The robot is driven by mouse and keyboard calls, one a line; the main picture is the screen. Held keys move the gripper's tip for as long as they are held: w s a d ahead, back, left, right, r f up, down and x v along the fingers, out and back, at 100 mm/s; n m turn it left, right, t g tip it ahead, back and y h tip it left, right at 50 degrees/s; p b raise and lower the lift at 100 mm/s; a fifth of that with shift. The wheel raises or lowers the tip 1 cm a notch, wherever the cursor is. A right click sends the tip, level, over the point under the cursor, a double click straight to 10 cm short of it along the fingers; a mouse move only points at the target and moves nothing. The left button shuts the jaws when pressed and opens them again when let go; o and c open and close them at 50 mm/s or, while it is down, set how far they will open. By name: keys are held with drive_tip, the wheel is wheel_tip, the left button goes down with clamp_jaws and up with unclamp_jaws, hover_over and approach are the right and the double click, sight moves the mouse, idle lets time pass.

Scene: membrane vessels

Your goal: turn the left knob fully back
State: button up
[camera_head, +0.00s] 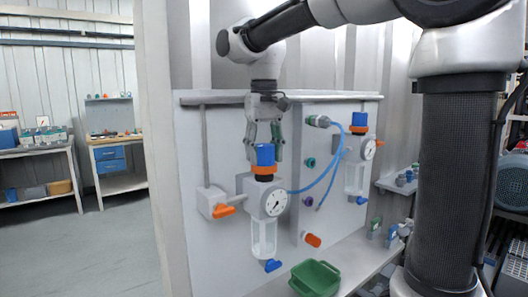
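The left knob (265,155) is blue and sits above an orange collar (264,170) on top of the left unit, which has a round white gauge (275,202) and a clear bowl (263,238). My gripper (264,142) points straight down over this knob. Its fingers are apart, one at each side of the knob's top. I see no clear grip on the knob, and contact is too small to tell. A second blue knob (359,119) with an orange collar tops the right unit, away from my gripper.
A blue hose (322,174) runs from a fitting beside the left unit. A green bin (316,278) stands on the shelf below. Open floor (90,250) lies at left.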

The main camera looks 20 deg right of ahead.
sight(264, 145)
drive_tip(key=shift+n, duration=0.3)
drive_tip(key=shift+c, duration=0.2)
drive_tip(key=n, duration=1.3)
idle(0.7)
drive_tip(key=o, duration=1)
wheel_tip(264, 145, up, 12)
